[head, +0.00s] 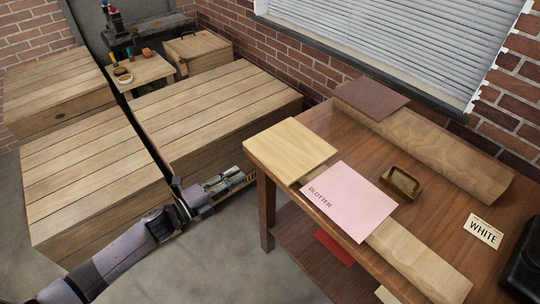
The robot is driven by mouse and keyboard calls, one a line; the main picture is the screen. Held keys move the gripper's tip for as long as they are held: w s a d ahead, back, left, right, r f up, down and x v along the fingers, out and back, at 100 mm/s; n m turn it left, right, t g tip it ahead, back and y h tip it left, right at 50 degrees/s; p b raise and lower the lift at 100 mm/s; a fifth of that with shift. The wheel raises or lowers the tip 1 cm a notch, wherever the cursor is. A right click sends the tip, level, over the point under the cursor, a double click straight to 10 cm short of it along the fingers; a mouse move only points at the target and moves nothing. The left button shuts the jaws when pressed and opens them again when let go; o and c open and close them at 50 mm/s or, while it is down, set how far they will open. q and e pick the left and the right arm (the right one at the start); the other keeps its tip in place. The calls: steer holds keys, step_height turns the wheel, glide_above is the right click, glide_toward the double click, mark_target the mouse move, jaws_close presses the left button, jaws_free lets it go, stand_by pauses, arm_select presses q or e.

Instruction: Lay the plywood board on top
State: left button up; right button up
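A pale square board (291,144), which looks like the plywood board, lies at the left corner of the brown table (322,117). A pink sheet marked BLOTTER (347,201) lies in front of it, across a long light wooden piece (422,262). My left gripper (243,178) is off the table's left side, apart from the board, with nothing visible in it. Its fingers look close together, but I cannot tell whether it is open or shut. My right gripper is not in view.
A dark brown square sheet (372,97) lies over a long wooden piece (447,155) at the back. A brass-coloured block (400,182), a WHITE card (483,231) and a black object (525,262) are on the right. Large wooden crates (215,105) stand left.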

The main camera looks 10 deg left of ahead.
arm_select(q)
steer(key=b+x, duration=0.1)
steer(key=x, duration=0.8)
steer(key=shift+w+d+r+b, duration=0.2)
steer(key=shift+w+d+b, duration=0.05)
steer(key=shift+d+b, duration=0.1)
jaws_close()
stand_by(0.7)
